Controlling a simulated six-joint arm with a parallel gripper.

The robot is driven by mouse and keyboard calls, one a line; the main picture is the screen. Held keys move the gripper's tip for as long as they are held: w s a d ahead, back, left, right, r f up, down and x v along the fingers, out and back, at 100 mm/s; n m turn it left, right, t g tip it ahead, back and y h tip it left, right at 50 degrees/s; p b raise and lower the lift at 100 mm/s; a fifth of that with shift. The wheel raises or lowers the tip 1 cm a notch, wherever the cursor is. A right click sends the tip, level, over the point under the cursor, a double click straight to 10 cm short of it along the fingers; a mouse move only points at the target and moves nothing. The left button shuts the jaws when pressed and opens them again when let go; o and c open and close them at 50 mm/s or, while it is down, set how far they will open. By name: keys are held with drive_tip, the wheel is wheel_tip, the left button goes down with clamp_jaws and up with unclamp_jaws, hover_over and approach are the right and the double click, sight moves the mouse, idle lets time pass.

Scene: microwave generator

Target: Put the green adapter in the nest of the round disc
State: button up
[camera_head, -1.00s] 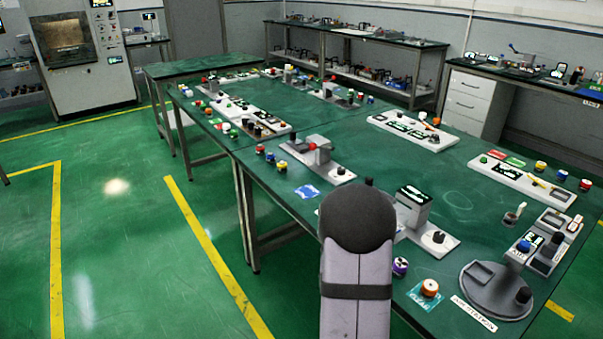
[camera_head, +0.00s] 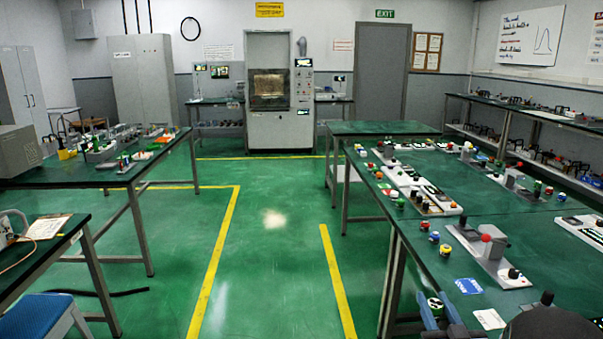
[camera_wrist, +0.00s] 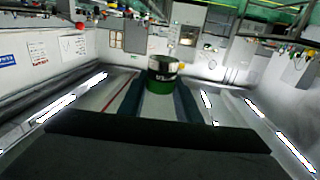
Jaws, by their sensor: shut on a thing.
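My gripper (camera_head: 437,312) is at the bottom right of the head view, beside the near end of the long right bench. Its blue fingers are shut on the green adapter (camera_head: 435,303), whose dark and white end faces the head camera. In the wrist view the green adapter (camera_wrist: 163,76) sits upright between the fingertips (camera_wrist: 160,95), green with a dark upper part. The round disc is not in view now.
The right bench (camera_head: 440,260) carries several grey and white fixtures and coloured knobs. A grey fixture with a red knob (camera_head: 486,238) and a blue label (camera_head: 468,286) lie near my gripper. The green floor aisle (camera_head: 270,270) to the left is clear.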

drive_tip(key=s+a+f+n+g+y+p, duration=0.1)
drive_tip(key=s+a+f+n+y+p, duration=0.2)
drive_tip(key=a, duration=0.6)
drive_tip(key=s+a+f+n+g+y+p, duration=0.1)
drive_tip(key=s+a+f+n+y+p, duration=0.3)
drive_tip(key=a, duration=0.6)
drive_tip(key=s+f+y+p, duration=0.2)
drive_tip(key=s+y+p, duration=0.1)
drive_tip(key=s, duration=0.1)
drive_tip(key=shift+s+a+f+y+p, duration=0.25)
drive_tip(key=shift+s+y+p, duration=0.05)
drive_tip(key=shift+p, duration=0.05)
